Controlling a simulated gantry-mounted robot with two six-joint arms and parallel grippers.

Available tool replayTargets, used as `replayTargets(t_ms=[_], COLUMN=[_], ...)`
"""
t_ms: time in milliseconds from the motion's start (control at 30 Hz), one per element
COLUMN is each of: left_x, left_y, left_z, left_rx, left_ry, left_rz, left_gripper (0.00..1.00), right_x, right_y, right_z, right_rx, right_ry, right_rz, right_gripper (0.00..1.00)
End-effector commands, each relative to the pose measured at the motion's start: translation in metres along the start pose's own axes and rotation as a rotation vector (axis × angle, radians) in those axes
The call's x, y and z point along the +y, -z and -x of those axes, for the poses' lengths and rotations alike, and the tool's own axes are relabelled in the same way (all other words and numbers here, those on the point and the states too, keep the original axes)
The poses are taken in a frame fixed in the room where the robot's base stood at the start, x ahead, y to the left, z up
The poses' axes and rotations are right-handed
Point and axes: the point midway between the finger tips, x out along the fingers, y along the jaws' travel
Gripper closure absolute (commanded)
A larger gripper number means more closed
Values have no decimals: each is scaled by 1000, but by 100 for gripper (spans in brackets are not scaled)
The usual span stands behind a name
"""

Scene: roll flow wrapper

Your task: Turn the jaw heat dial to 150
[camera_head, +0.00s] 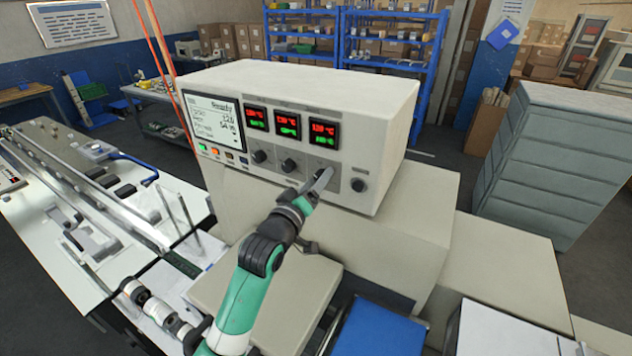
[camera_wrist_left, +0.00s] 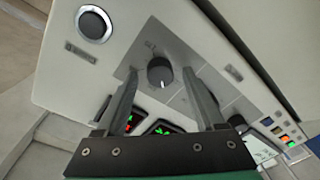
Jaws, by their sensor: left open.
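A pale control box (camera_head: 290,85) carries three small temperature displays with red and green digits. The right display (camera_head: 324,132) seems to read 120 °C in red; its green line is too small to read surely. Dark dials (camera_head: 259,156) (camera_head: 289,165) sit under the left and middle displays. My left gripper (camera_head: 322,178) is at the panel below the right display and covers the spot there. In the left wrist view, a dark round dial (camera_wrist_left: 160,71) with a pointer mark shows between the open fingers (camera_wrist_left: 160,84), one on each side. Contact cannot be told. Its label is unreadable.
A round button (camera_head: 358,185) sits right of my gripper; it also shows in the wrist view (camera_wrist_left: 93,25). A large screen (camera_head: 213,122) with small coloured buttons is at the panel's left. A beige ledge (camera_head: 420,235) lies below the box, and a grey drawer cabinet (camera_head: 550,165) stands right.

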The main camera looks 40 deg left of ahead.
Motion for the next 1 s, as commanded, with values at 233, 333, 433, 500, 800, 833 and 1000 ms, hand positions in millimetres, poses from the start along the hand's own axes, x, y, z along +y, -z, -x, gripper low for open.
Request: replayTargets(t_ms=[233,333,433,500,800,833,1000], left_x=[0,0,0,0,0,0,0], left_y=[0,0,0,0,0,0,0], left_z=[0,0,0,0,0,0,0], left_rx=[0,-1,-1,-1,1,1,5], left_ry=[0,0,0,0,-1,-1,-5], left_rz=[0,0,0,0,-29,-38,-117], left_gripper=[65,83,100,100,100,100,100], right_x=[0,0,0,0,0,0,0], right_y=[0,0,0,0,0,0,1], right_z=[0,0,0,0,0,0,-2], right_rx=[0,0,0,0,0,0,0], right_ry=[0,0,0,0,0,0,0], right_rz=[0,0,0,0,0,0,0], right_gripper=[50,50,50,50,50,50,50])
